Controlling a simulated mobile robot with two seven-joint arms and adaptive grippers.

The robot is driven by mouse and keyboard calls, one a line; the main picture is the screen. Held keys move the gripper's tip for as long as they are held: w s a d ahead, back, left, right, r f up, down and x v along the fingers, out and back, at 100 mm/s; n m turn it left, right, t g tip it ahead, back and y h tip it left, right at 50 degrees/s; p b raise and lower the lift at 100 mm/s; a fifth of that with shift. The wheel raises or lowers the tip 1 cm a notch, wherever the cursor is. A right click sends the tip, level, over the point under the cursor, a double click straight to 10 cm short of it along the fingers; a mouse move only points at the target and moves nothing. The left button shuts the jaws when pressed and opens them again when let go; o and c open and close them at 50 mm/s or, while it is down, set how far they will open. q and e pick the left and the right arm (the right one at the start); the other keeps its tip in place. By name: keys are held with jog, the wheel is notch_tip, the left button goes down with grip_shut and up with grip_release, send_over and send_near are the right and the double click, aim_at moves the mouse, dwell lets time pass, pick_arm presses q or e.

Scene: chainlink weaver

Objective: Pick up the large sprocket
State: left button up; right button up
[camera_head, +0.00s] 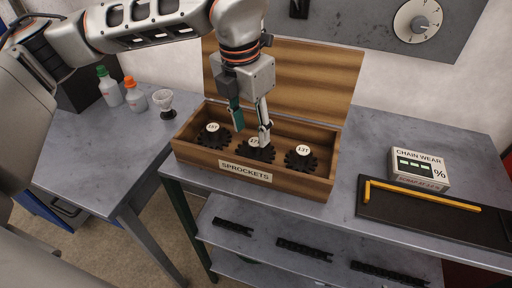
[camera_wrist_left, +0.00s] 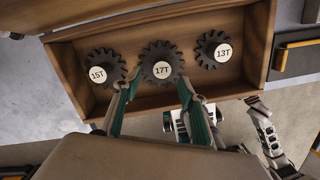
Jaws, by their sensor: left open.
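The large sprocket, marked 17T (camera_head: 262,154), is a dark toothed disc with a white round label, lying in the middle of the wooden box. It also shows in the left wrist view (camera_wrist_left: 162,54), the biggest of the three there. My left gripper (camera_head: 250,136) is open and points down into the box over the large sprocket, partly hiding its label in the head view. In the left wrist view, the teal-padded fingertips (camera_wrist_left: 158,86) are apart at the sprocket's near edge, one toward each side. I cannot tell whether they touch it.
The 15T sprocket (camera_head: 210,138) lies left and the 13T sprocket (camera_head: 301,160) right, close by. The box (camera_head: 190,155) has low walls and a raised lid (camera_head: 315,80) behind. A chain wear box (camera_head: 418,169) and dark tray (camera_head: 400,208) with a yellow tool stand right.

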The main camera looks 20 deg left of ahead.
aim_at(255, 142)
pick_arm(q)
jog(key=f, duration=0.4)
jog(key=shift+w+d+f+p, duration=0.2)
jog(key=shift+w+d+p, duration=0.1)
jog(key=shift+w+d, duration=0.1)
jog(key=shift+f, duration=0.35)
pick_arm(e)
jog(key=shift+w+a+r, duration=0.1)
jog(key=shift+w+r, duration=0.55)
jog(key=shift+r, duration=0.25)
pick_arm(q)
grip_shut()
pick_arm(e)
jog(key=shift+s+f, duration=0.1)
jog(key=shift+f, duration=0.15)
